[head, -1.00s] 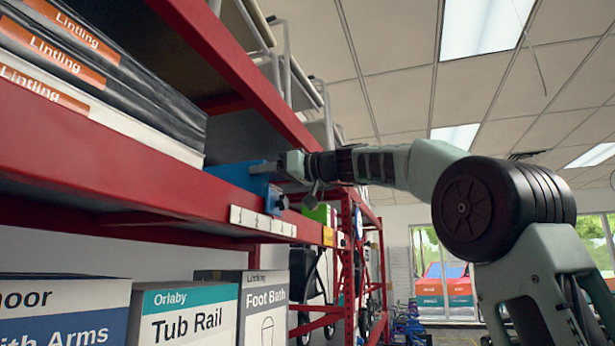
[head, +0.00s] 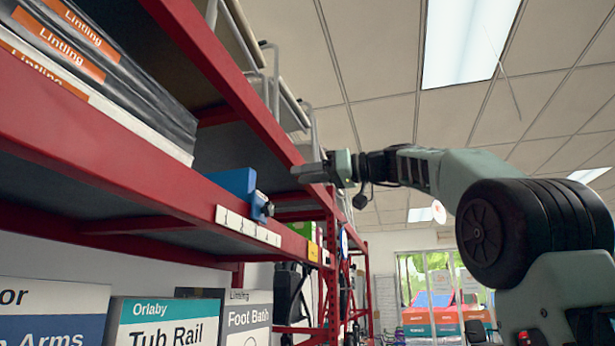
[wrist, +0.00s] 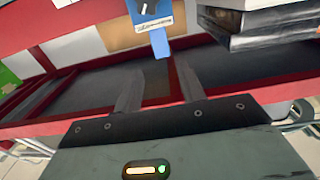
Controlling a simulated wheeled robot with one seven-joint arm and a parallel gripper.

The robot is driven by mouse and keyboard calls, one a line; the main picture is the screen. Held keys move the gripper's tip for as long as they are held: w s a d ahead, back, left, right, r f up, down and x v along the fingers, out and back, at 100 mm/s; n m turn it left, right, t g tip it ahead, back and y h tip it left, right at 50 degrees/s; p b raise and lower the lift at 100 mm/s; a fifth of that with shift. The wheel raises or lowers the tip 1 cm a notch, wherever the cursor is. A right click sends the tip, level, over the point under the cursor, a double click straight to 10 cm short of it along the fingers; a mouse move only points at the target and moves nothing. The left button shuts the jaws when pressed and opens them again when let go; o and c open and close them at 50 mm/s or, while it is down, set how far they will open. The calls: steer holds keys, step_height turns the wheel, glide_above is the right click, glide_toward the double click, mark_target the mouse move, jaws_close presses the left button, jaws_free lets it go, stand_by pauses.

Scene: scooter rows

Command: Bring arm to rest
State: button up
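My gripper (head: 300,171) is at the end of my raised arm, in front of the red shelf rack and to the right of a blue object (head: 236,183) on the shelf. In the wrist view, my gripper (wrist: 157,72) has its two fingers apart with nothing held between them. The blue object (wrist: 161,44) also shows beyond the fingertips in the wrist view, apart from them.
The red shelf rack (head: 110,165) runs along the left. Black Lintling boxes (head: 110,75) lie on its shelf. A Tub Rail box (head: 165,322) and a Foot Bath box (head: 248,320) stand below. Open room is to the right, with windows (head: 440,285) at the back.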

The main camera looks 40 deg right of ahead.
stand_by(0.3)
steer(key=w+f+m+g+h, duration=0.2)
steer(key=w+f+m, duration=0.2)
steer(key=f, duration=0.8)
steer(key=w+f+m+g+h, duration=0.1)
steer(key=w+f+m+h, duration=0.25)
steer(key=f, duration=0.75)
steer(key=s+a+f+m+g+h, duration=0.1)
steer(key=s+a+f+g, duration=0.15)
steer(key=f, duration=0.95)
steer(key=s+a+f+m+g+h, duration=0.1)
steer(key=s+f+g, duration=0.15)
steer(key=f, duration=0.85)
steer(key=s+a+f+n+g+h, duration=0.1)
steer(key=s+a+f+g+h, duration=0.1)
steer(key=s+f, duration=0.75)
steer(key=s+a+f+n+g+h, duration=0.1)
steer(key=s+a+f+n+g, duration=0.15)
steer(key=s+f, duration=0.7)
steer(key=s+a+n+g, duration=0.1)
steer(key=s+a+n, duration=0.2)
steer(key=s+a, duration=0.2)
steer(key=s+a+r+n+g, duration=0.1)
steer(key=s+a+n, duration=0.2)
steer(key=a, duration=0.9)
steer(key=s, duration=0.3)
steer(key=shift+a+n, duration=0.2)
steer(key=shift+n, duration=0.1)
